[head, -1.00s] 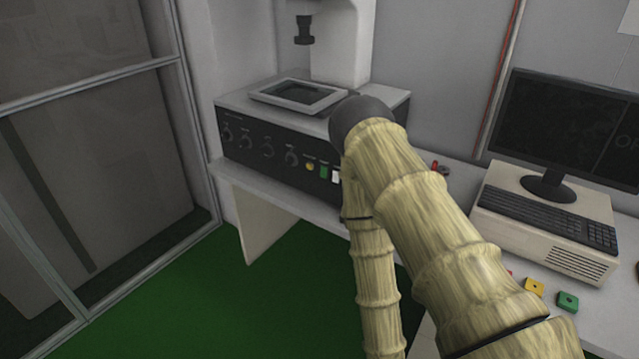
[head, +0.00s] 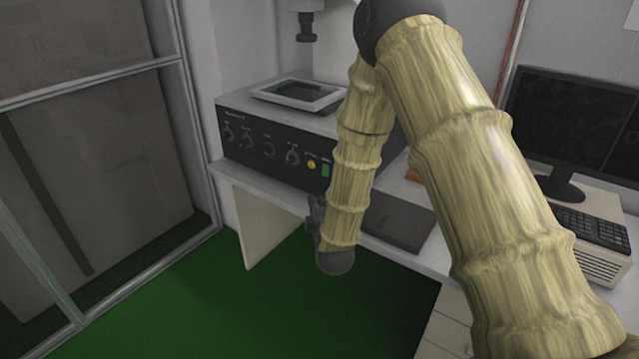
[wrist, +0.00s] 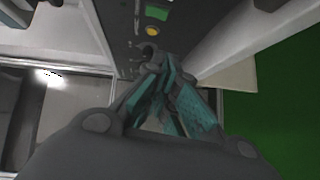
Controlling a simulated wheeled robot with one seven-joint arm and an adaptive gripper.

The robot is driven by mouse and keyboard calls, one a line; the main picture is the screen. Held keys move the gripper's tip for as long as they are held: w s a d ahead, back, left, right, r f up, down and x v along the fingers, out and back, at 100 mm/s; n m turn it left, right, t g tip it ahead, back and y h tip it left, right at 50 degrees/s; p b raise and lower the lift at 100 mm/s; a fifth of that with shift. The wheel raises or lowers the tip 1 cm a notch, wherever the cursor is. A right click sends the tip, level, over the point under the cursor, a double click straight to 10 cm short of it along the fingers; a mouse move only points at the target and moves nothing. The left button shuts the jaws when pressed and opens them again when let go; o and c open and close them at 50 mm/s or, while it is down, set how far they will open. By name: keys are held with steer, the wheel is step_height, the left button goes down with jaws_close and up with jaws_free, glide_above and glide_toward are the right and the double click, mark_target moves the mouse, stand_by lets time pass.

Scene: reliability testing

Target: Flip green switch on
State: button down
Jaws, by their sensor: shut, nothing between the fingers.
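The green switch (head: 326,170) is on the right part of the black front panel of the bench machine (head: 262,150), just right of a round yellow button (head: 311,164). In the wrist view the green switch (wrist: 157,13) is near the top, beyond the yellow button (wrist: 152,31). My gripper (wrist: 172,128) is shut and empty, its teal fingers close together below the panel controls in that picture. In the head view my arm hides most of the gripper and the panel's right end. I cannot tell whether the switch is on or off.
Several knobs (head: 269,149) line the panel left of the yellow button. A monitor (head: 575,125) and keyboard (head: 590,228) stand on the right of the bench. A glass partition (head: 95,150) is at the left. Open green floor (head: 235,300) lies before the bench.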

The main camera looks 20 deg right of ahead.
steer(key=shift+w+r, duration=0.15)
steer(key=shift+r, duration=0.15)
steer(key=p, duration=0.3)
glide_toward(320, 180)
steer(key=w+a+r, duration=0.2)
steer(key=w+r, duration=0.1)
steer(key=shift+w+d+f, duration=0.1)
steer(key=shift+w+d, duration=0.55)
steer(key=shift+w, duration=0.05)
steer(key=shift+f, duration=0.1)
